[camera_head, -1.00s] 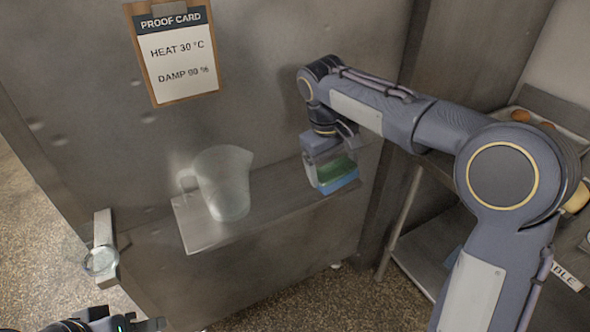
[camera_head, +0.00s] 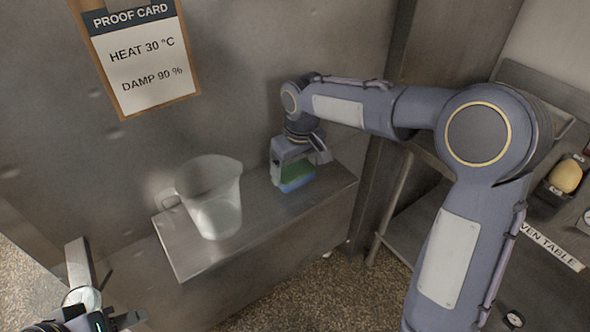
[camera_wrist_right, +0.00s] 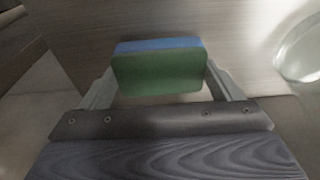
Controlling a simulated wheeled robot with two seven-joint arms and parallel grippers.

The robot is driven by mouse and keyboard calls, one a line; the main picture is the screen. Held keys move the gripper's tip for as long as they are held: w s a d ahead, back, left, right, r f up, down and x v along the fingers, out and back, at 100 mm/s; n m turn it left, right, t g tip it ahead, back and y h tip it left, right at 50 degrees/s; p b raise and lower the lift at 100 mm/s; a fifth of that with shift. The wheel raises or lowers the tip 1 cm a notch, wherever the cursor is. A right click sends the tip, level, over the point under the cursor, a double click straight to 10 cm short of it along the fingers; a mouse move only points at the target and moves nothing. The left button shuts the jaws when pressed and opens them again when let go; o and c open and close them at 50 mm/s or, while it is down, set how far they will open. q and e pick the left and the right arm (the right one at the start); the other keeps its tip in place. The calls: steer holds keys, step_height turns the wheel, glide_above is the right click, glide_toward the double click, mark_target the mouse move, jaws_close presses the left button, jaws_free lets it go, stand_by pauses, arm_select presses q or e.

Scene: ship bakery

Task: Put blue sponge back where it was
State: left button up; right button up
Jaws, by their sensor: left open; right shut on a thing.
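The blue sponge (camera_head: 297,185) has a green upper layer and a blue lower layer. My right gripper (camera_head: 293,174) points down and is shut on it, over the right part of the metal shelf (camera_head: 262,222). In the right wrist view the sponge (camera_wrist_right: 160,72) sits between the two fingers (camera_wrist_right: 158,85), green face nearest. Whether its underside touches the shelf I cannot tell. My left gripper (camera_head: 128,320) is open and empty at the bottom left, partly cut off by the frame.
A translucent jug (camera_head: 212,197) stands on the shelf left of the sponge; its edge shows in the wrist view (camera_wrist_right: 302,50). A proof card (camera_head: 140,55) hangs on the metal wall. A table with a label (camera_head: 548,246) is at right.

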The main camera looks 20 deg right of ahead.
mark_target(300, 175)
steer(key=shift+f, duration=0.8)
steer(key=o, duration=0.7)
step_height(300, 175, up, 12)
steer(key=s, duration=0.2)
steer(key=s+d+m, duration=0.1)
steer(key=s+d, duration=0.3)
steer(key=s, duration=0.1)
steer(key=s+f+m+t+y, duration=0.1)
steer(key=s+f, duration=0.1)
steer(key=s, duration=0.5)
steer(key=s+d+f+m+t+y, duration=0.1)
steer(key=s+f+m, duration=0.1)
steer(key=s, duration=0.4)
steer(key=s+f+m+t+y, duration=0.1)
steer(key=s+f+t, duration=0.1)
steer(key=s+f, duration=0.2)
steer(key=shift+s+d+f+m, duration=0.15)
steer(key=shift+s+d+m, duration=0.05)
steer(key=shift+s, duration=0.7)
steer(key=shift+s+d+f+m, duration=0.1)
steer(key=shift+s+d+m, duration=0.1)
steer(key=shift+s, duration=0.7)
